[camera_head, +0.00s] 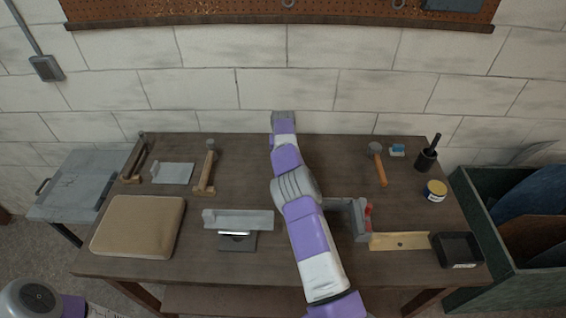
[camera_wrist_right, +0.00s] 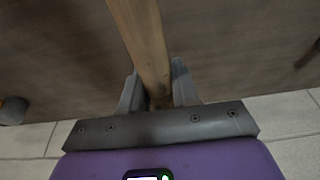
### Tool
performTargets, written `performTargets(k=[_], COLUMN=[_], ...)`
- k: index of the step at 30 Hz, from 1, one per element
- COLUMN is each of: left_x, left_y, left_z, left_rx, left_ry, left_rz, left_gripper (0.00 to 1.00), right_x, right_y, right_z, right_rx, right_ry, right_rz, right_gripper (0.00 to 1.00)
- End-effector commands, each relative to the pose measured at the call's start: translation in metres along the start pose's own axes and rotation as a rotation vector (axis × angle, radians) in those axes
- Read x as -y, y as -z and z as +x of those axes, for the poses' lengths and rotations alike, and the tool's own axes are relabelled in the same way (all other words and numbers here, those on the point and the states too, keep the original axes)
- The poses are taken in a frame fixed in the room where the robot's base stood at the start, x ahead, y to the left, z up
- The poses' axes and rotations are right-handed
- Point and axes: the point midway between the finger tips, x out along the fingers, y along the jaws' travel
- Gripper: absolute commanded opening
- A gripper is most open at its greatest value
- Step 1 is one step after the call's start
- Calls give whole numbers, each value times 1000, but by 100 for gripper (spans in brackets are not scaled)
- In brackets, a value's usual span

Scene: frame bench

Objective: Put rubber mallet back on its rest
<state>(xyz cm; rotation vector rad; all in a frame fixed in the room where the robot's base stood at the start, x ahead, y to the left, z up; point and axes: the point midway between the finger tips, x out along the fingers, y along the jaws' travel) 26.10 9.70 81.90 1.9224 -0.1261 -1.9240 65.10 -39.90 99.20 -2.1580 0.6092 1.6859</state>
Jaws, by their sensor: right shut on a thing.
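In the right wrist view my right gripper (camera_wrist_right: 156,72) is shut on a wooden handle (camera_wrist_right: 140,38), taken to be the rubber mallet's; its head is out of view. In the head view my right arm reaches across the table to its back edge and hides the gripper and the held handle. Two wooden pieces with upright ends stand at the left back, one at the far left (camera_head: 134,165) and one nearer the middle (camera_head: 206,172). I cannot tell which is the mallet's rest. My left gripper is out of view.
A hammer with an orange handle (camera_head: 380,170) lies right of my arm. A tan pad (camera_head: 138,226), a grey metal piece (camera_head: 240,219), a vise-like clamp (camera_head: 355,218), a black tray (camera_head: 457,249), a yellow tin (camera_head: 435,190) and a dark cup (camera_head: 426,160) stand around. Bare table shows left of my arm.

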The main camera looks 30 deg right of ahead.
Motion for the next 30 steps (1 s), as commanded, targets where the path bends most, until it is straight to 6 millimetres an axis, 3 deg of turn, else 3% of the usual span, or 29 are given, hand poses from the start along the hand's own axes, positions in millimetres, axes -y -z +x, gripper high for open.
performTargets(k=[9,21,22,26,30], left_x=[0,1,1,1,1], left_y=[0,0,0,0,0], left_z=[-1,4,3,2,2], left_rx=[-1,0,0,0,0], left_ry=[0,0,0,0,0], left_rz=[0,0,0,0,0], left_gripper=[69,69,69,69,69], right_x=[0,0,0,0,0], right_y=[-8,-10,-10,-10,-10], right_z=[35,41,41,40,40], right_rx=[-1,-3,-1,0,0], right_ry=[-1,1,1,0,0], right_rz=[-1,0,0,0,0], right_gripper=[0,0,34,54,55])
